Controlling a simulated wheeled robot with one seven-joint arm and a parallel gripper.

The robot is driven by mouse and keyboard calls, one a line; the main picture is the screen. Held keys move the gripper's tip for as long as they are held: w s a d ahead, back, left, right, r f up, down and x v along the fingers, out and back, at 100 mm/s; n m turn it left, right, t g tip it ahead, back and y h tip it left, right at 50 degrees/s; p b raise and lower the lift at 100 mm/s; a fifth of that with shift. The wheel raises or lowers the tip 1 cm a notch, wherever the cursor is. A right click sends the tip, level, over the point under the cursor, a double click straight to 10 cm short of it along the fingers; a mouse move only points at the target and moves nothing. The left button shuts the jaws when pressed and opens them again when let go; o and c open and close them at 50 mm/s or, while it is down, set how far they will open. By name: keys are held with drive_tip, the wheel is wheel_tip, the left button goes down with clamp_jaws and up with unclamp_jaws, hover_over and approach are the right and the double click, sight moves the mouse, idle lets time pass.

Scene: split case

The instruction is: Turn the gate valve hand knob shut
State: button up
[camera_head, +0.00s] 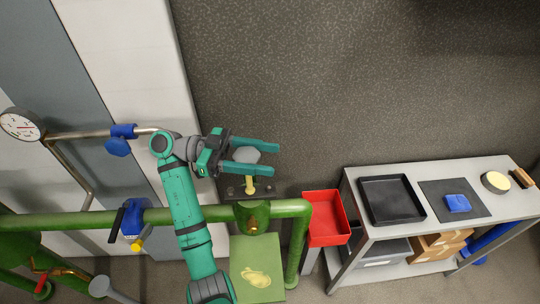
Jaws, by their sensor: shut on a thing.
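The gate valve's grey hand knob (243,155) sits atop a yellow stem (250,184), above a dark bolted flange (234,188) and the green valve body (253,218). My gripper (274,159) reaches in from the left, with its two teal fingers on either side of the knob. It is shut on the knob, and the fingertips extend past it to the right. The fingers partly hide the knob, and its turn position cannot be read.
The green pipe (280,208) bends down at right. A blue valve (134,217) with a black lever and a gauge (21,124) are at left. A red bin (325,218) and a grey bench (412,222) with a black tray (391,200) are at right.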

drive_tip(key=o, duration=1)
drive_tip(key=shift+a, duration=0.3)
drive_tip(key=shift+o, duration=0.2)
drive_tip(key=shift+d, duration=0.15)
drive_tip(key=shift+r, duration=0.2)
drive_tip(key=s+r, duration=1.2)
drive_tip(key=s, duration=0.2)
drive_tip(key=shift+a+r, duration=0.25)
drive_tip(key=shift+r, duration=0.05)
drive_tip(key=shift+d, duration=0.1)
